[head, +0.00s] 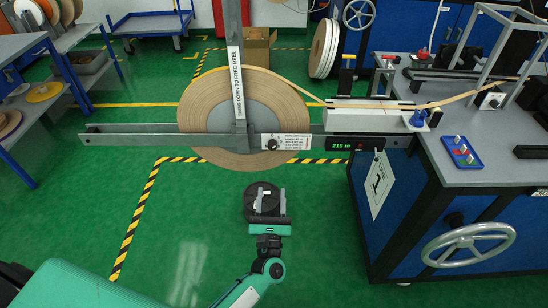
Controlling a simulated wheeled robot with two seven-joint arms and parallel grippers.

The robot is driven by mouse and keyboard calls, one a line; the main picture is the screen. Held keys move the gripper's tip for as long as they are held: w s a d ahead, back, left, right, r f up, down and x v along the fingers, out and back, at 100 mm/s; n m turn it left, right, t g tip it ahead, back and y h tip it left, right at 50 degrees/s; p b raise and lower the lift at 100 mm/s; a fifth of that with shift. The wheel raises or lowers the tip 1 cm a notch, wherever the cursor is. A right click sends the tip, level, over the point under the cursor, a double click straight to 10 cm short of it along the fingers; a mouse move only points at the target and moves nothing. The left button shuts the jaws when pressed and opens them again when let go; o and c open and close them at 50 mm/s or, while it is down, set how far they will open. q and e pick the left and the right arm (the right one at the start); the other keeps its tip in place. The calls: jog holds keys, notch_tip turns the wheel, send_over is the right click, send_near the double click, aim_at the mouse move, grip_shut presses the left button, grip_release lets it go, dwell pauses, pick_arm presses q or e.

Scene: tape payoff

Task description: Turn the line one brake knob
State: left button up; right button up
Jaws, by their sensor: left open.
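A small dark knob (271,144) sits on the grey cross rail, at the left end of a white printed plate (293,142). It is the only knob I make out beside the big tape reel (243,112); the small print is hard to read, so I cannot confirm its line number. My left gripper (264,198) is open, in front of and below the knob and apart from it. Its fingers are dark and hard to separate. Nothing shows held in it. My right gripper is not in view.
The grey rail (130,136) spans the front of the reel, with an upright post in its middle. A green display reading 210 m (353,144) is right of the plate. A blue machine bench (440,190) with a handwheel (468,245) fills the right. Green floor is clear around my gripper.

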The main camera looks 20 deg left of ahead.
aim_at(272, 148)
pick_arm(q)
jog(key=x, duration=0.4)
jog(key=p+x, duration=0.1)
jog(key=x, duration=0.3)
jog(key=p+x, duration=0.1)
jog(key=x, duration=0.3)
jog(key=shift+a+r, duration=0.2)
jog(key=shift+r, duration=0.15)
jog(key=shift+x, duration=0.8)
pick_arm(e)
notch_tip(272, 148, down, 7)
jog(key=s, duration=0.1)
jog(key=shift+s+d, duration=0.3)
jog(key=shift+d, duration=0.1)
pick_arm(q)
jog(key=shift+f, duration=0.1)
jog(key=shift+c, duration=0.2)
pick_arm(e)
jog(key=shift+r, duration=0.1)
pick_arm(q)
jog(key=c, duration=1)
